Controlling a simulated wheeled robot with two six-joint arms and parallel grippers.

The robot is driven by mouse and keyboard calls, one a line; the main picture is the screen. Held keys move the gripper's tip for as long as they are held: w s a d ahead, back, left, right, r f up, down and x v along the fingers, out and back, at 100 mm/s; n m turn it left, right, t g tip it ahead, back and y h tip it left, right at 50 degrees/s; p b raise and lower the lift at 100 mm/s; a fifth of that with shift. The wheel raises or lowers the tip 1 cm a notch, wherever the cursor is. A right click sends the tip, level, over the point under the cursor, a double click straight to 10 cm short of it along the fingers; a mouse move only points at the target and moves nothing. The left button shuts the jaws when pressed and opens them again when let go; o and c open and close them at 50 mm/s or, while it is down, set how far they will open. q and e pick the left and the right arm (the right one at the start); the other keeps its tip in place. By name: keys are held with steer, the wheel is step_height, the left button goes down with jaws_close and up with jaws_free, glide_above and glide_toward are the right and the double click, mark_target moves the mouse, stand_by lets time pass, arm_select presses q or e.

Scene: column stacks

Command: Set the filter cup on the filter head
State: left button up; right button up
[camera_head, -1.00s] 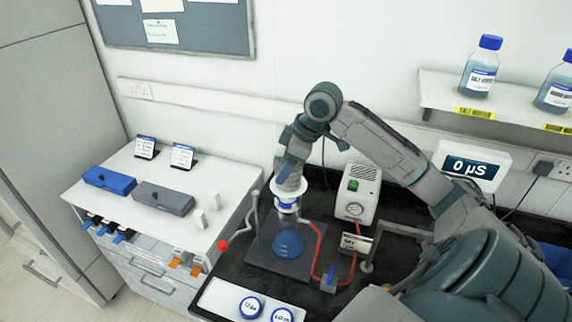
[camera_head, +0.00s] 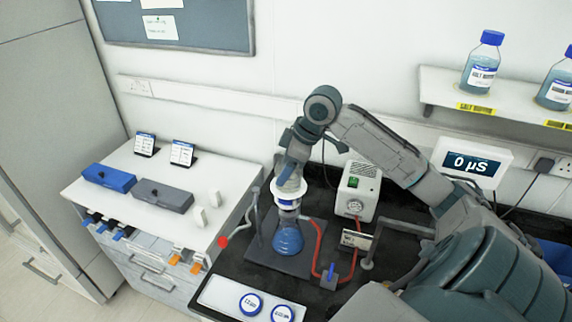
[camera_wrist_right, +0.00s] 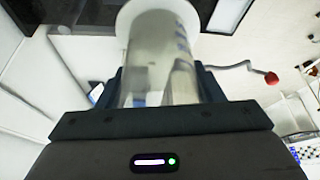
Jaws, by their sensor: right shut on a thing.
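The filter cup (camera_head: 289,188) is a clear cylinder with a white rim, and it is in my right gripper (camera_head: 290,176). It also shows in the right wrist view (camera_wrist_right: 160,60), upside down in the picture, between the two fingers. Below it stands a flask (camera_head: 287,238) with blue liquid on a dark base plate (camera_head: 262,252). The filter head (camera_head: 287,203), with blue and white parts, is at the flask's neck, directly under the cup. The cup looks very close to it; I cannot tell whether they touch. My left gripper is not in view.
A white pump box (camera_head: 357,190) with a gauge stands right of the flask, joined by a red hose (camera_head: 318,248). A stand with a red-tipped clamp arm (camera_head: 224,241) is at left. Two blue-labelled lids (camera_head: 250,305) lie on a white tray in front.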

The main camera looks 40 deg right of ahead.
steer(key=shift+f, duration=0.55)
stand_by(1.0)
steer(key=o, duration=1.4)
steer(key=shift+r, duration=0.1)
steer(key=shift+r, duration=4.45)
steer(key=shift+f, duration=0.1)
